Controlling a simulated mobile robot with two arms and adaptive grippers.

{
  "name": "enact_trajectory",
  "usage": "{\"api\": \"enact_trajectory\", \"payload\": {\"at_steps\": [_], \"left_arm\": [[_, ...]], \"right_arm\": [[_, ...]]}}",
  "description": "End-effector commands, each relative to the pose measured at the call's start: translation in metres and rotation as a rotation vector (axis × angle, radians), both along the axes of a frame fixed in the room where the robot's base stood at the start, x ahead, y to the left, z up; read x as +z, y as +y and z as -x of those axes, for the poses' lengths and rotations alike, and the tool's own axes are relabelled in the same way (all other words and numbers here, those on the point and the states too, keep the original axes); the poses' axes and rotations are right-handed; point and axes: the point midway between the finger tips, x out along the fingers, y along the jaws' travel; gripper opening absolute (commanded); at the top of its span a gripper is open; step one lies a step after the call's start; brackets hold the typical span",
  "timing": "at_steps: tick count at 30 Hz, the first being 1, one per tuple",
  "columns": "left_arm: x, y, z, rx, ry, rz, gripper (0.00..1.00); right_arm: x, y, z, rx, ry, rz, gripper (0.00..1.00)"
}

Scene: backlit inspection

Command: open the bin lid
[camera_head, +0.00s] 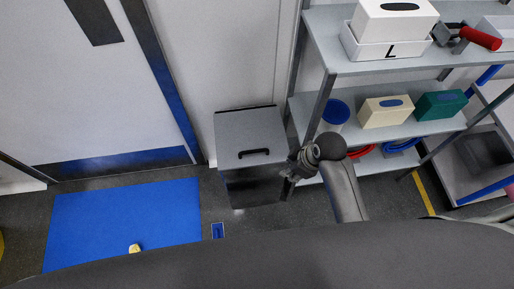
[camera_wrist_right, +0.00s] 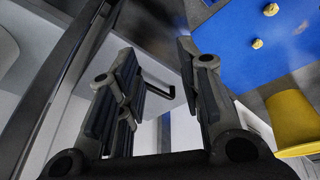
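The bin (camera_head: 252,188) stands on the floor against the wall, with a dark front. Its grey lid (camera_head: 238,132) lies flat and shut on top, and a black bar handle (camera_head: 254,154) sits near the lid's front edge. My right gripper (camera_head: 293,168) is just right of the bin, beside the shelf post and apart from the handle. In the right wrist view the two fingers of my right gripper (camera_wrist_right: 156,58) are spread, with nothing held. The black handle (camera_wrist_right: 158,88) shows beyond and between them. My left gripper is not in view.
A shelf rack (camera_head: 316,108) with boxes and tubs stands close right of the bin and gripper. A blue mat (camera_head: 120,220) with a small yellow lump (camera_head: 134,248) lies at the left before a door. A yellow object (camera_wrist_right: 297,122) shows in the wrist view.

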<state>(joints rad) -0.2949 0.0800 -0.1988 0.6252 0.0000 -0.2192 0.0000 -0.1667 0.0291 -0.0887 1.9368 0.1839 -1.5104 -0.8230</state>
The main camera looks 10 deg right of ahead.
Motion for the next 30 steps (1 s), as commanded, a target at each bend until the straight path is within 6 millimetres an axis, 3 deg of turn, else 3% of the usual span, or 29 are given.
{"api": "enact_trajectory", "payload": {"at_steps": [1, 6, 12, 20, 30], "left_arm": [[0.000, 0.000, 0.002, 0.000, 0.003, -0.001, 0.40], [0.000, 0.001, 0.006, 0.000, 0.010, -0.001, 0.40], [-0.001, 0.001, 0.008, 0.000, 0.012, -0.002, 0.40], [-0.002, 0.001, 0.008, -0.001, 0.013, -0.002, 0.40], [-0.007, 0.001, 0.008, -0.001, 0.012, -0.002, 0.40]], "right_arm": [[-0.004, 0.008, -0.018, 0.081, -0.013, -0.007, 0.34], [-0.013, 0.032, -0.065, 0.364, -0.064, -0.027, 0.34], [-0.014, 0.054, -0.099, 0.589, -0.124, -0.045, 0.34], [-0.019, 0.063, -0.111, 0.667, -0.148, -0.052, 0.34], [-0.060, 0.081, -0.118, 0.667, -0.148, -0.052, 0.34]]}}
